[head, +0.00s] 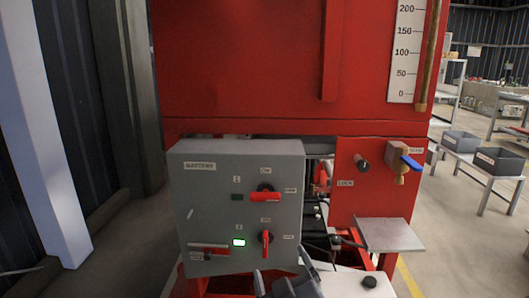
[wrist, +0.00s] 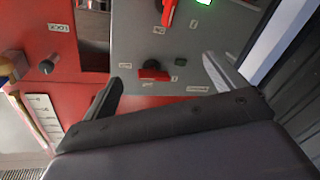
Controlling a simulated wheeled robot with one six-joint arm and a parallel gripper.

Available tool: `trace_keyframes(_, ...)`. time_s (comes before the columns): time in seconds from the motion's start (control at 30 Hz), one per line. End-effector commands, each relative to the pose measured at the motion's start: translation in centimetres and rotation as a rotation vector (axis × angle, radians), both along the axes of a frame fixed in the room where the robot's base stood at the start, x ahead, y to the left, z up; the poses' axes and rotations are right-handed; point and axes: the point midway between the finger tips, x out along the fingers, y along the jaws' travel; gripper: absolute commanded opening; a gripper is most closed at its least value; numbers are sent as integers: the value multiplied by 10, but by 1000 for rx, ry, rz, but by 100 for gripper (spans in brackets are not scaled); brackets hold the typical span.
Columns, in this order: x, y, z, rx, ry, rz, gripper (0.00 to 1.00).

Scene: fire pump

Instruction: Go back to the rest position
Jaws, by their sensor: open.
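My gripper (head: 283,272) shows at the bottom centre of the head view, in front of the lower part of the grey battery box (head: 195,220). In the wrist view my gripper (wrist: 163,72) has its two fingers wide apart with nothing between them. The wrist picture is turned over. There the grey box (wrist: 225,88) lies beyond the fingers, with a red switch (wrist: 153,73) seen in the gap. In the head view the upper red switch (head: 264,197) lies sideways and the lower red switch (head: 265,243) stands upright.
A lit green display (head: 239,242) sits left of the lower switch. A red-handled lever (head: 208,249) is at the box's lower left. A blue-handled valve (head: 408,164) and a small metal shelf (head: 390,235) stick out at right. A pale pillar (head: 45,140) stands at left.

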Motion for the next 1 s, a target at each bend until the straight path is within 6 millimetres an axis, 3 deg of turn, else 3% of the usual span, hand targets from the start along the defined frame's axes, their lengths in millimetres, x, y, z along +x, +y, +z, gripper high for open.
trace_keyframes(0.6,0,-3,-7,14,48,-1,91)
trace_keyframes(0.77,-1,-4,6,29,49,4,91)
trace_keyframes(1.0,-6,-6,42,77,54,23,91)
